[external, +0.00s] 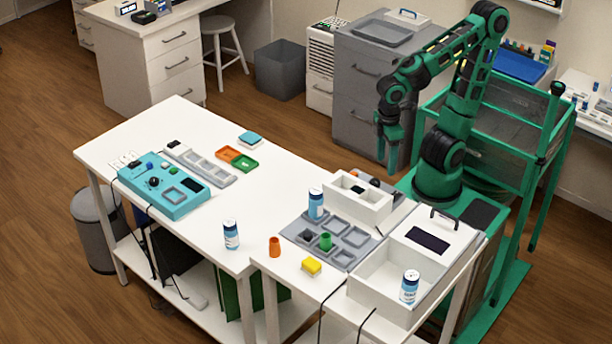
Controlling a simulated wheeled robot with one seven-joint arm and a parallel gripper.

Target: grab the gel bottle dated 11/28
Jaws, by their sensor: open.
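Three similar white and blue bottles show in the external view. One bottle (231,236) stands upright on the white table (190,235) near its front edge. A second bottle (316,205) stands at the grey compartment tray (338,262). My gripper (387,165) is open and empty, pointing down, raised behind the table and apart from all three bottles.
A small white bin (372,205) stands behind the tray. An orange cup (274,247), a green cup (326,241) and a yellow block (311,266) are near the bottles. A teal control box (165,185) is at the left. The table's middle is clear.

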